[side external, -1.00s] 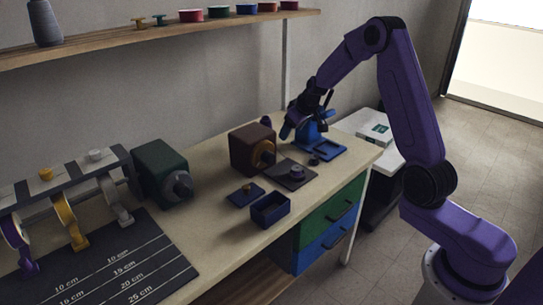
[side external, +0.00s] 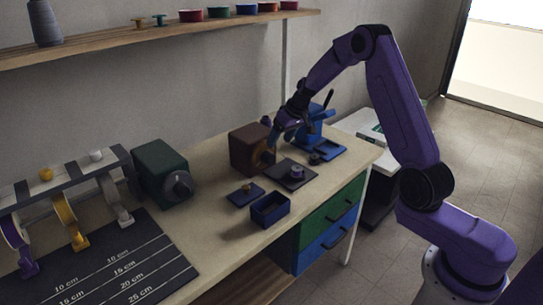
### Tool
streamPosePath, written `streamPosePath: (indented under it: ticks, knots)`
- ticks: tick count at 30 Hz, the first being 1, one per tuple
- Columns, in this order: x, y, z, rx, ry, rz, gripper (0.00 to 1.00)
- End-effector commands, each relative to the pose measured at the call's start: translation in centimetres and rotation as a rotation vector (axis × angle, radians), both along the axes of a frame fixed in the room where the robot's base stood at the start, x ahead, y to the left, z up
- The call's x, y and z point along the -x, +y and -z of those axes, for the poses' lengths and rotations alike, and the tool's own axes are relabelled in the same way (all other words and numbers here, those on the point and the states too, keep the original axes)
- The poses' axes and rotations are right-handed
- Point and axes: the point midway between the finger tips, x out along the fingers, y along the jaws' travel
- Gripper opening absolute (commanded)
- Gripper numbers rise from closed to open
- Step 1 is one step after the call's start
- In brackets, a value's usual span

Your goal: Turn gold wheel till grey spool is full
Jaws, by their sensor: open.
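The gold wheel (side external: 262,159) is on the front face of a brown box (side external: 242,150) at the middle of the bench. My gripper (side external: 274,145) is open, pointing down right at the wheel and hiding part of it. I cannot tell whether the fingers touch it. A small round dark piece (side external: 297,171) sits on a dark plate (side external: 287,185) in front of the box; I cannot tell if it is the grey spool, or how full it is. A grey cone of thread (side external: 44,22) stands on the shelf.
A blue machine (side external: 308,130) stands close behind my gripper. A green box with a grey wheel (side external: 178,186) stands to the left, beside a ribbon rack (side external: 75,190) and a marked mat (side external: 110,270). A blue open box (side external: 270,210) and a small blue plate (side external: 245,194) lie in front.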

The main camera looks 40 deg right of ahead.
Motion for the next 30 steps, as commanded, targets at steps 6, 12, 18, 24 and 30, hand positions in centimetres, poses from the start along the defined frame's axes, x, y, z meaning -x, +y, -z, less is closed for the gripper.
streamPosePath:
  ticks: [6, 12, 18, 24, 30]
  knots:
    - [-1.5, 0.6, 3.7, 0.0, 0.004, -0.003, 0.72]
    - [-2.6, 0.9, 6.3, -0.001, 0.002, -0.002, 0.72]
    - [-3.2, 1.1, 7.7, -0.001, 0.002, -0.002, 0.72]
    - [-3.3, 1.1, 7.9, 0.0, 0.0, -0.001, 0.72]
    - [-3.3, 1.1, 7.9, 0.0, 0.0, -0.001, 0.59]
